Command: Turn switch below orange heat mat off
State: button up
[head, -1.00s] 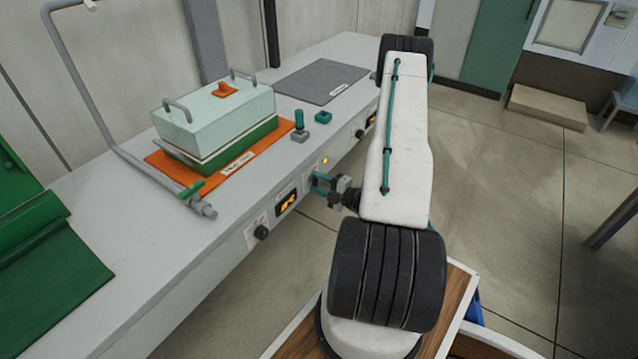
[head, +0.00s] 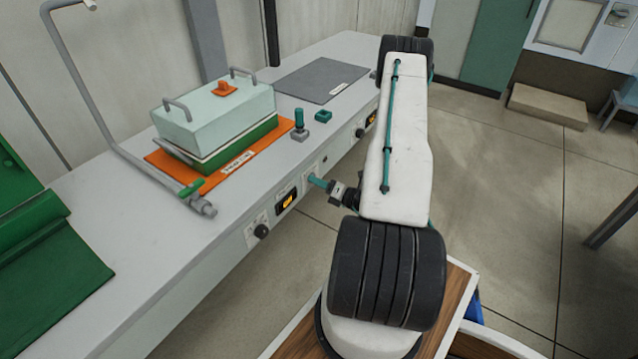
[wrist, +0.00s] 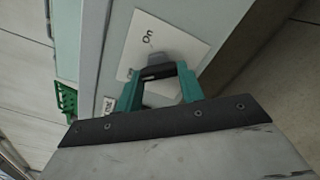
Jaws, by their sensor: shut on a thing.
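The orange heat mat (head: 212,178) lies on the bench under a lidded box with a pale green top and dark green base. The switch (wrist: 158,71) is a dark piece on a white plate (wrist: 186,45) marked "On", on the bench's front face below the mat. My gripper (wrist: 157,82) is shut on the switch, with a teal finger on each side of it. In the head view my gripper (head: 317,181) reaches the front panel from the right and hides the switch. A small indicator (head: 324,161) above it looks dark.
An orange-lit display (head: 286,200) and a black knob (head: 262,231) sit left of my gripper on the panel. A joystick-like teal handle (head: 299,120) and a grey mat (head: 320,82) are on the bench.

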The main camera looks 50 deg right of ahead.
jog(key=shift+f+n, duration=0.1)
jog(key=shift+n, duration=0.5)
jog(key=o, duration=1)
jog(key=shift+s, duration=0.15)
jog(key=s, duration=0.7)
jog(key=shift+s+d, duration=0.3)
jog(key=shift+n, duration=0.3)
